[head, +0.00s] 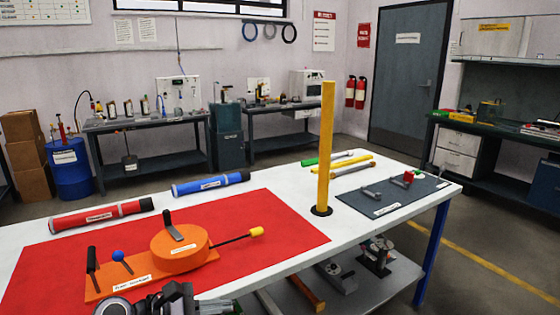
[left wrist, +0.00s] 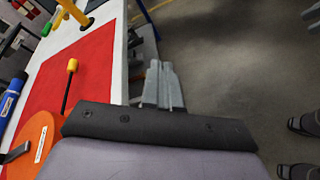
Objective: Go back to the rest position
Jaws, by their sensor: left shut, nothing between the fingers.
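My left gripper (head: 228,306) shows at the bottom edge of the head view, in front of the table's near edge. It is shut and empty, and part of it is cut off by the frame. In the left wrist view its grey fingers (left wrist: 164,85) are together, over the floor beside the table edge. The orange pump (head: 180,248) sits on the red mat (head: 275,230), apart from the gripper. My right gripper does not show clearly in either view.
A red tube (head: 100,216) and a blue tube (head: 210,184) lie at the table's back left. A yellow post (head: 326,145) stands upright near the middle. A dark mat (head: 390,205) with small parts lies to the right. Open floor (left wrist: 225,50) lies beside the table.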

